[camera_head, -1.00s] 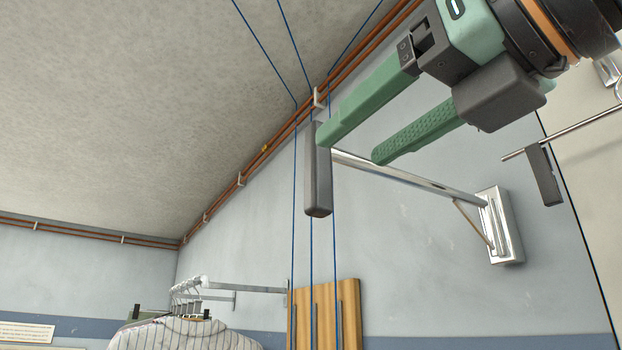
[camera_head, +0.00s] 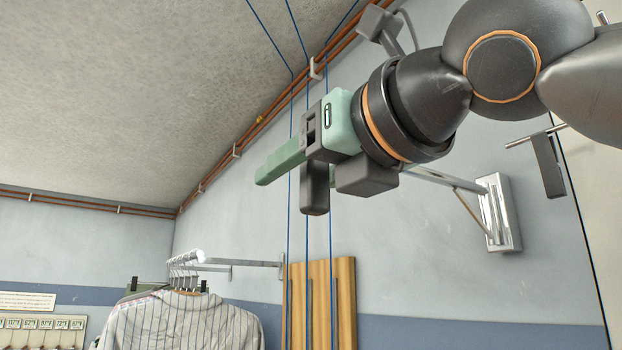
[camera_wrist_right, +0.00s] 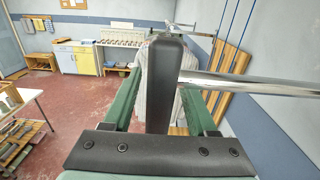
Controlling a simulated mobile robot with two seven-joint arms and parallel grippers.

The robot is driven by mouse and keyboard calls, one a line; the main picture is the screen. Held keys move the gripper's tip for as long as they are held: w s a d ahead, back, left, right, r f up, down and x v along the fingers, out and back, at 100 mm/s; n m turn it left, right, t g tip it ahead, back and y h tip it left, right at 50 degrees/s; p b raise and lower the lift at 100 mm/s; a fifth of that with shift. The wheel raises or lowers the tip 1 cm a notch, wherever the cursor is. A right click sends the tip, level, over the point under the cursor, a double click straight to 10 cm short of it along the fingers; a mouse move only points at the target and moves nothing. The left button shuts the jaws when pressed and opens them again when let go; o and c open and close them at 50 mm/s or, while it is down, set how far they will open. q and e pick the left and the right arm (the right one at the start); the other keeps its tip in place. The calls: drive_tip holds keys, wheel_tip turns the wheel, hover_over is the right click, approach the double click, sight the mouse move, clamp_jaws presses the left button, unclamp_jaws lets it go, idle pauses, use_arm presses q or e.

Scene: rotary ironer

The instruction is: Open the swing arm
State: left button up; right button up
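The swing arm is a metal bar (camera_head: 440,178) on a bright wall bracket (camera_head: 497,213), with a dark upright handle (camera_head: 314,190) at its free end. In the right wrist view the handle (camera_wrist_right: 165,85) stands between my two green fingers, and the bar (camera_wrist_right: 255,84) runs off to the right. My right gripper (camera_head: 280,160) is open around the handle. A gap shows between the left finger and the handle; whether the right finger touches it I cannot tell. My wrist hides part of the bar in the head view. My left gripper is not in view.
Another dark handle (camera_head: 548,165) hangs from a thin rod at the right. Blue cords (camera_head: 289,240) run down past a wooden board (camera_head: 345,300). A striped shirt (camera_head: 185,322) hangs on a rail (camera_head: 240,262) below left. The air left of the gripper looks clear.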

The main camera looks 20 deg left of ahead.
clamp_jaws()
idle(1.2)
